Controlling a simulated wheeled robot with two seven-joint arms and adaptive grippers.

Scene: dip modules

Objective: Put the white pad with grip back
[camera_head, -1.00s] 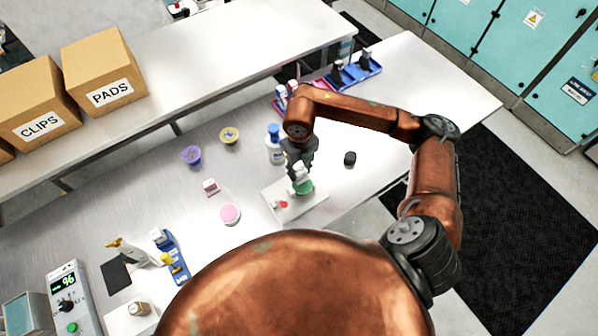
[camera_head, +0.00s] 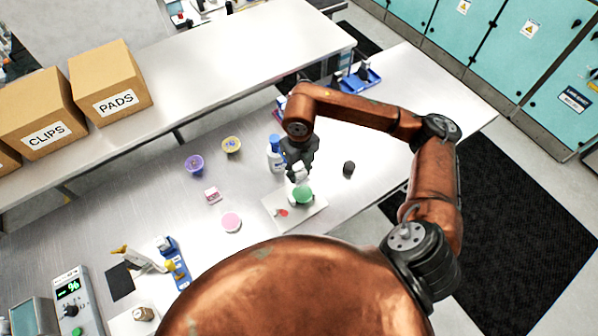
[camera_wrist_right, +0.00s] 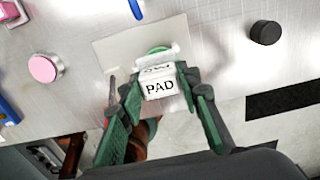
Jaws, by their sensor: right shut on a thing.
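The white pad with grip (camera_wrist_right: 160,86), lettered PAD on its top face, sits between the fingers of my right gripper (camera_head: 299,168). The gripper is shut on it and also shows in the right wrist view (camera_wrist_right: 163,98). The pad is just above or beside a green round piece (camera_head: 303,195) on a pale flat plate (camera_head: 311,210). The fingers partly hide the pad in the head view, and I cannot tell whether it touches the green piece. My left gripper is not in view.
A white bottle with a blue cap (camera_head: 275,155) stands close to the gripper. A black cylinder (camera_head: 348,168) is to its right. Blue holders (camera_head: 360,78) are behind.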

